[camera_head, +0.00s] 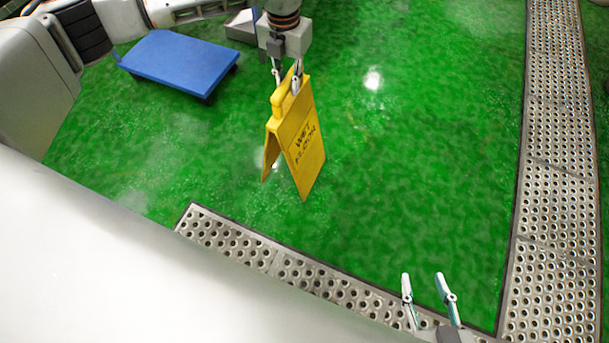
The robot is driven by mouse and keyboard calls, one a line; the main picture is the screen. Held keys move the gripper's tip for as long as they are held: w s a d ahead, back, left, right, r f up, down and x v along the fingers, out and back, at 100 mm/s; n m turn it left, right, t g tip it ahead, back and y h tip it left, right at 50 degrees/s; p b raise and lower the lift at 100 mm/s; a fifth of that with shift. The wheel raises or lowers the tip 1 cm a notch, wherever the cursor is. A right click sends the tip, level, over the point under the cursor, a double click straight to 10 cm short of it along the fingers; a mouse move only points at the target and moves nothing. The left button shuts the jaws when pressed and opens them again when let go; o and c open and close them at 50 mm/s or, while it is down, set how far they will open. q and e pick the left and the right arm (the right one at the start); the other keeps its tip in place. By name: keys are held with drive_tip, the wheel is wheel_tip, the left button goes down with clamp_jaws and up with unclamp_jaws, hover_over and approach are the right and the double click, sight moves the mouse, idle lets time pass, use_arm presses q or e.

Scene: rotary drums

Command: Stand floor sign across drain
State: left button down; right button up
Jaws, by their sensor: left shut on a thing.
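The yellow floor sign (304,146) is upright with its two panels spread, lettered "WET FLOOR". My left gripper (286,84) comes down from above and is shut on the sign's top handle. The sign is over the green floor, behind the near drain; I cannot tell whether its feet touch the floor. The perforated metal drain runs along the near side (285,270) and along the right side (556,180). My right gripper (428,290) is at the bottom right, above the near drain's right part, with its fingers apart and nothing between them.
A blue platform cart (180,62) stands at the upper left. A grey-white block (241,25) lies behind it near my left arm. The green floor (420,140) between the sign and the right drain is clear and shiny. My own white body covers the lower left.

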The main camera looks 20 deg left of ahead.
sight(289, 100)
use_arm(q)
drive_tip(key=f+b, duration=0.1)
drive_tip(key=f, duration=0.3)
drive_tip(key=shift+s+f, duration=0.2)
wheel_tip(289, 100, down, 9)
drive_tip(key=b, duration=0.3)
drive_tip(key=shift+r, duration=0.15)
drive_tip(key=shift+w+f, duration=0.2)
drive_tip(key=shift+f, duration=0.25)
wheel_tip(289, 100, down, 5)
drive_tip(key=shift+f+b, duration=0.2)
drive_tip(key=shift+b, duration=1)
use_arm(e)
drive_tip(key=w+a+r+m+t+y, duration=0.1)
drive_tip(key=a+r+m, duration=0.1)
drive_tip(key=a, duration=0.4)
drive_tip(key=shift+w+r+m+y, duration=0.3)
drive_tip(key=shift+w+r+m, duration=0.05)
drive_tip(key=shift+r+m, duration=0.1)
use_arm(q)
drive_tip(key=shift+f, duration=0.1)
